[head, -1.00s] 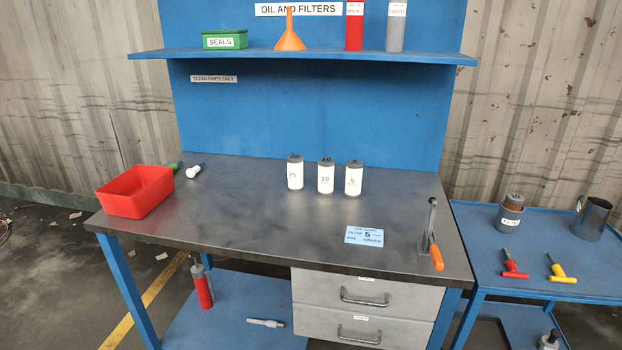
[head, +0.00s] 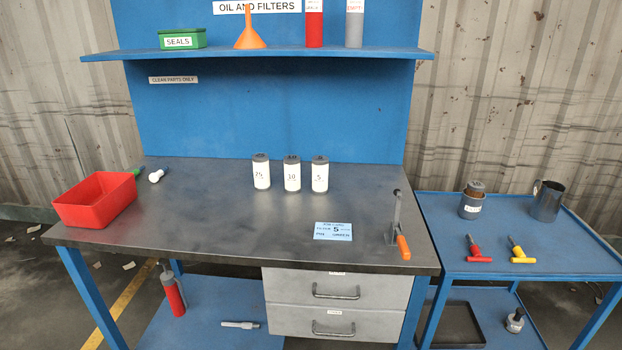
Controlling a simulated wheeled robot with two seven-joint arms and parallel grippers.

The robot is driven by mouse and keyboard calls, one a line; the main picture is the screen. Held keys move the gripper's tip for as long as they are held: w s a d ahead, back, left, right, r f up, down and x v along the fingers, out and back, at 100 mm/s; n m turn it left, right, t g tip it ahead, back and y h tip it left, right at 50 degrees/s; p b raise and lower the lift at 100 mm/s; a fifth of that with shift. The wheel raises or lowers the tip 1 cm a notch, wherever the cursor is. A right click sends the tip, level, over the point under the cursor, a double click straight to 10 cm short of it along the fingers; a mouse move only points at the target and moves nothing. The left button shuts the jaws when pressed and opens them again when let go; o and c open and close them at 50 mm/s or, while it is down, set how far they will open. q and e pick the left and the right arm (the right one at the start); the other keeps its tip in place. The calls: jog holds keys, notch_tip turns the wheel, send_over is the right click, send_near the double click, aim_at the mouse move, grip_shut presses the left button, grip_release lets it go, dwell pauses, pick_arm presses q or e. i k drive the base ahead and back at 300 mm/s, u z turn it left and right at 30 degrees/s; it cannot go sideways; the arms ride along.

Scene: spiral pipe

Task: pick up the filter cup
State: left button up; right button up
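The filter cup is most likely the grey cup with a white label (head: 470,209) on the blue side table at the right; the label is too small to read surely. A brown filter (head: 475,188) stands in it and shows above its rim. The cup is upright. Neither of my grippers is in the head view.
A dark grey jug (head: 546,201) stands right of the cup. A red T-handle tool (head: 478,250) and a yellow one (head: 520,252) lie in front. The workbench (head: 200,225) holds three white canisters (head: 292,174), a red bin (head: 95,202) and an orange-handled lever (head: 401,240).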

aim_at(469, 208)
jog(key=z, duration=1.9)
jog(key=i, duration=1.6)
jog(key=u, duration=2.85)
